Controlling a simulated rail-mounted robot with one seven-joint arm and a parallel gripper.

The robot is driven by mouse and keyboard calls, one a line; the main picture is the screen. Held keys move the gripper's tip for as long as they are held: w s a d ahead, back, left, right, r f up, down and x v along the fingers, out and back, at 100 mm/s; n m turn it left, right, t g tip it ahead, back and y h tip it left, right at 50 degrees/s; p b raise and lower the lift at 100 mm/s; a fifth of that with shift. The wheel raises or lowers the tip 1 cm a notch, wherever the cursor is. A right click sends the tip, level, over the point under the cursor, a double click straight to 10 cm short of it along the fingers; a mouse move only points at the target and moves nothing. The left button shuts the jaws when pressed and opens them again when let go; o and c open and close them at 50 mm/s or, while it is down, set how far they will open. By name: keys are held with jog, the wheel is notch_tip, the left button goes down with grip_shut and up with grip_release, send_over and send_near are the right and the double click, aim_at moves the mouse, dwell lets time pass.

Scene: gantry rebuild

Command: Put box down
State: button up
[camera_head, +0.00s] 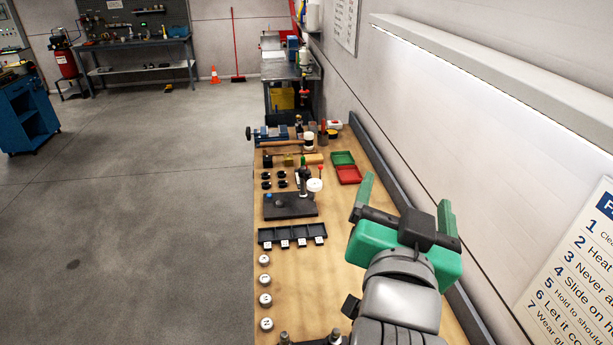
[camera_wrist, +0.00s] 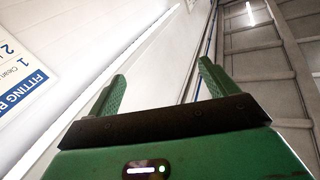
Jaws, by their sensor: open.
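My gripper (camera_head: 405,196) is open and empty, raised over the right side of the wooden workbench (camera_head: 335,262). Its two green fingers stand wide apart, and the wrist view shows only wall and ceiling between and beyond them (camera_wrist: 163,80). No box is in its grasp. I cannot tell which thing is the task's box. A small green open bin (camera_head: 342,158) and a red open bin (camera_head: 349,175) lie on the bench beyond my gripper, apart from it. A dark compartmented tray (camera_head: 265,237) with white-labelled fronts sits to the left of my gripper.
White-topped round pieces (camera_head: 265,300) line the bench's left edge. A black press stand (camera_head: 290,211), small black parts and a blue vise (camera_head: 270,134) stand farther along. The wall and a grey rail (camera_head: 375,165) bound the right side. Bare bench lies between tray and arm.

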jog(key=s+a+r+n+t+y, duration=0.75)
jog(key=s+a+r, duration=0.55)
jog(key=a, duration=0.2)
notch_tip(320, 180, up, 9)
jog(key=p, duration=0.9)
jog(key=shift+w+a+r+m, duration=0.15)
jog(key=shift+w+m, duration=0.15)
jog(key=shift+m, duration=0.05)
jog(key=shift+o, duration=0.4)
jog(key=shift+t+h, duration=0.25)
